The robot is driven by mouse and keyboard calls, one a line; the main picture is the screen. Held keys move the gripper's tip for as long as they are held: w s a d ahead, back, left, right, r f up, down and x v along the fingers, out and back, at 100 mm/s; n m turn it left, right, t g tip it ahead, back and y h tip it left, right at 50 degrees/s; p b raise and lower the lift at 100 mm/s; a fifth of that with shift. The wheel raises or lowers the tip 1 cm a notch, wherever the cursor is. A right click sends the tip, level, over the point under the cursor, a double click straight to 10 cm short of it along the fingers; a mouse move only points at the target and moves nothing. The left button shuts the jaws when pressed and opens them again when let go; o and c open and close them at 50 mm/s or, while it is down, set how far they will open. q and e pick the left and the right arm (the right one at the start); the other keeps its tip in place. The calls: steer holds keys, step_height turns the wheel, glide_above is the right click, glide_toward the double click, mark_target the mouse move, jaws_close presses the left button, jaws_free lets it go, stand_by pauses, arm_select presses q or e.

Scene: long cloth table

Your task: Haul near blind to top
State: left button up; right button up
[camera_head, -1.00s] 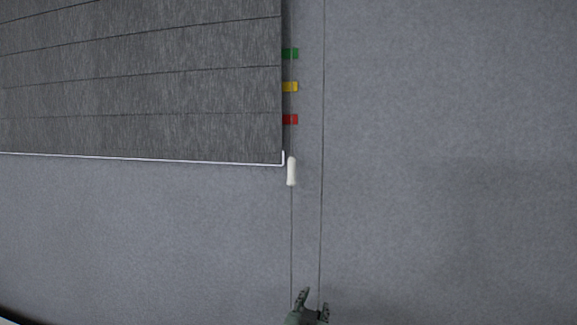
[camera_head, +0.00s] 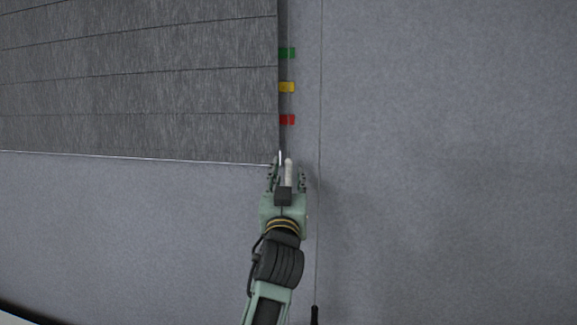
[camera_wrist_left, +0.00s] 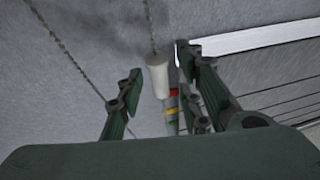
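The dark grey blind (camera_head: 140,90) hangs at the upper left, with a thin pale bottom rail (camera_head: 130,156). A white cord knob (camera_head: 288,168) hangs just below the rail's right end. My left gripper (camera_head: 287,166) is at the knob, its fingers apart on either side of it. In the left wrist view the white knob (camera_wrist_left: 158,75) shows between the open fingers, with gaps beside it, beyond the left gripper (camera_wrist_left: 159,60). My right gripper is not in view.
Green (camera_head: 287,53), yellow (camera_head: 287,87) and red (camera_head: 287,119) marks line the blind's right edge. A second thin cord (camera_head: 319,120) runs down to the right, with a dark piece (camera_head: 315,315) at the bottom edge. The grey wall at right is clear.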

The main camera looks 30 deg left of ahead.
arm_select(q)
steer(key=shift+x, duration=0.75)
steer(key=shift+c, duration=0.4)
jaws_close()
